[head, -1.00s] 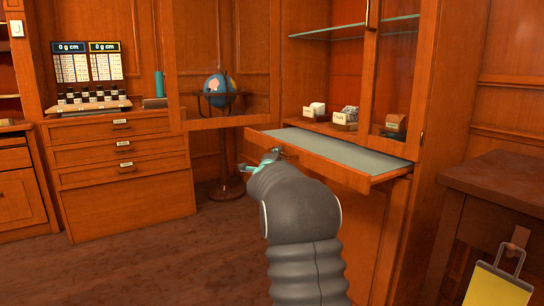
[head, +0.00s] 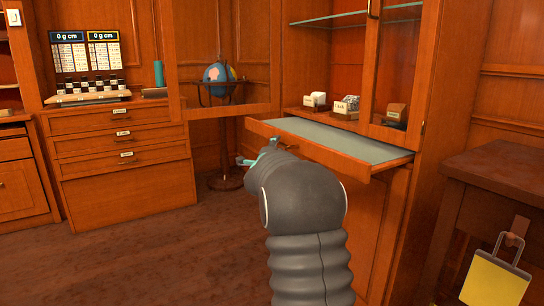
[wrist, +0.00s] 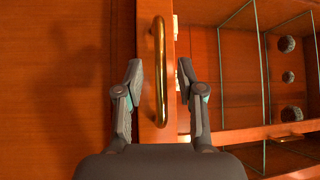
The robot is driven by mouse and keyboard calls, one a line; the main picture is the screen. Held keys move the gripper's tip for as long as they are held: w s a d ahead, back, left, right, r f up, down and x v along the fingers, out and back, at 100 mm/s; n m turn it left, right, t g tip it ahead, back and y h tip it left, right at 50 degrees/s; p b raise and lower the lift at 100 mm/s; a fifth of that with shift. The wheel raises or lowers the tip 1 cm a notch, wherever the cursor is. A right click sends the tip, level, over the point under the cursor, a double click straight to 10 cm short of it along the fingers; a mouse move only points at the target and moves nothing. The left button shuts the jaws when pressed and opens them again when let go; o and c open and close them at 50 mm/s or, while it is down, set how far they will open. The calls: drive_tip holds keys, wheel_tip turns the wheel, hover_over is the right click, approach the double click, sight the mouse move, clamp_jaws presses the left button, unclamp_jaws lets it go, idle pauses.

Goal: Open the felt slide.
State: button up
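The felt slide (head: 355,142) is a wooden pull-out board with a grey-green top. In the head view it sticks out from the front of the tall wooden cabinet. My gripper (head: 258,152) is at the left part of its front edge, partly hidden by my arm. In the wrist view a brass bar handle (wrist: 161,62) is fixed to a narrow wooden front. My gripper (wrist: 161,90) is open there, one finger on each side of the handle with gaps between. I cannot tell how deep the handle sits between the fingers.
A drawer chest (head: 122,165) stands left. A dark table (head: 497,175) is at right. The floor (head: 130,265) at left is clear.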

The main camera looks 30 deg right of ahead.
drive_tip(key=v, duration=0.9)
drive_tip(key=shift+a, duration=0.1)
drive_tip(key=a+f+n+g+y, duration=0.2)
drive_tip(key=a+f+n+y, duration=0.6)
drive_tip(key=f, duration=0.4)
drive_tip(key=s+a+f+n+g+y+p, duration=0.1)
drive_tip(key=s+a+f+n+g+y, duration=0.25)
drive_tip(key=s+a+n, duration=0.4)
drive_tip(key=s+a+r+n+g+y+p, duration=0.1)
drive_tip(key=s+a+r+n+g+p, duration=0.2)
drive_tip(key=s, duration=1)
drive_tip(key=s+a+n+g+y+p, duration=0.15)
drive_tip(key=s+a+n, duration=0.4)
drive_tip(key=s, duration=0.75)
drive_tip(key=s+a+r+n+t+p, duration=0.1)
drive_tip(key=s+a+r+p, duration=0.1)
drive_tip(key=s+r, duration=0.4)
drive_tip(key=shift+s+a+r+h+p, duration=0.15)
drive_tip(key=shift+s+r+h+p, duration=0.2)
drive_tip(key=shift+r, duration=0.2)
